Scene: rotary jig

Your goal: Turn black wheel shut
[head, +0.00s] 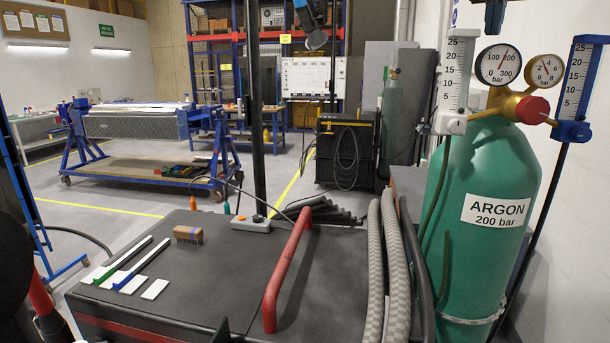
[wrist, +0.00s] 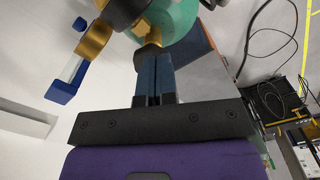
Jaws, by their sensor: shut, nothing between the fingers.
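A green argon cylinder (head: 480,190) stands at the right of the head view, its top also in the wrist view (wrist: 187,28). On it sits a brass regulator (head: 502,103) with two round gauges (head: 498,65) and a red knob (head: 531,110). I cannot make out a black wheel for certain in either view. My gripper (wrist: 153,54) is shut and empty, its blue fingers end near a brass stem (wrist: 148,36) at the cylinder top; contact cannot be told. In the head view my gripper (head: 494,28) shows at the top edge, above the gauges.
A white-based flowmeter (head: 453,85) and a blue-based one (head: 577,95) flank the regulator closely. Grey hoses (head: 389,260) and a red handle (head: 288,262) are on the dark bench (head: 225,265), with a brush (head: 187,234). Floor behind is partly clear.

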